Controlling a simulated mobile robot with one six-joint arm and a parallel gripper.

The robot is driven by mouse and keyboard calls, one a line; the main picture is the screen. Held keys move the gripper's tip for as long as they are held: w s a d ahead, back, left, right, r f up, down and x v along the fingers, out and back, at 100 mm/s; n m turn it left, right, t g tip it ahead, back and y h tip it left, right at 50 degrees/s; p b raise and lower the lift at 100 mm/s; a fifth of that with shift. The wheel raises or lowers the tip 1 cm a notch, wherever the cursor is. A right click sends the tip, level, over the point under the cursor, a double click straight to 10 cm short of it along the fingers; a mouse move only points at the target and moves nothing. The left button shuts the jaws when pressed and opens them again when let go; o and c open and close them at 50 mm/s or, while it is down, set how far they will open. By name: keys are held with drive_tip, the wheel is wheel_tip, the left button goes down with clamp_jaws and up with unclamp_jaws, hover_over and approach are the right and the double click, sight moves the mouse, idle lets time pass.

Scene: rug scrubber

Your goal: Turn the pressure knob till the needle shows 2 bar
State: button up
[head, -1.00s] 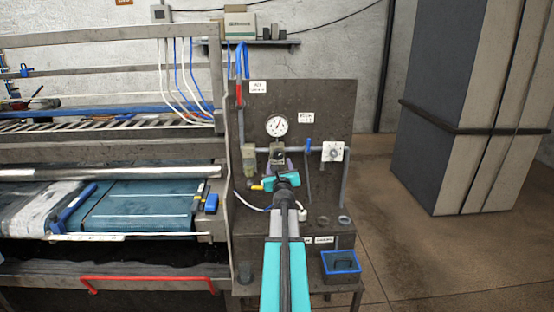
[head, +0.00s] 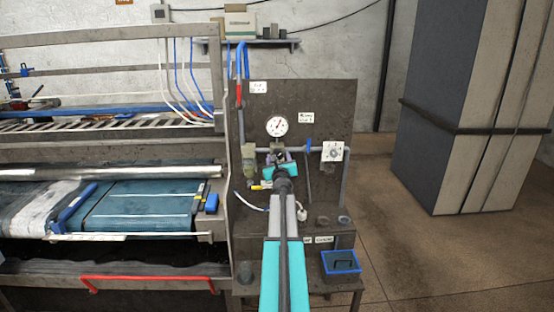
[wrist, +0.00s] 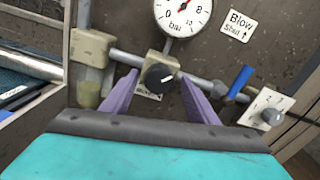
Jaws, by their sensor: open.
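The pressure knob (wrist: 158,76) is a small black knob with a pale mark, on a beige regulator block (wrist: 152,59) in the pipe. Above it is the round white gauge (head: 277,126), cut off at the top in the wrist view (wrist: 184,14). Its needle points up and to the right; I cannot read an exact value. My gripper (wrist: 158,78) has teal housing and purple fingers. It is open, its fingertips on either side of the knob with gaps showing. In the head view my gripper (head: 281,160) hides the knob.
A blue-handled valve (wrist: 239,81) and a white plate with a grey knob (wrist: 272,115) are to the right. A filter bowl (head: 249,158) hangs left. A blue bin (head: 341,262) sits low right.

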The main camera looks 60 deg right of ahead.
drive_tip(key=shift+w+d, duration=0.1)
drive_tip(key=shift+d, duration=0.05)
drive_tip(key=c, duration=1)
drive_tip(key=shift+a+f, duration=0.1)
drive_tip(key=shift+a, duration=0.25)
drive_tip(key=shift+c, duration=0.2)
drive_tip(key=shift+d, duration=0.2)
drive_tip(key=shift+r, duration=0.2)
drive_tip(key=shift+d+n, duration=0.15)
drive_tip(key=shift+n, duration=0.15)
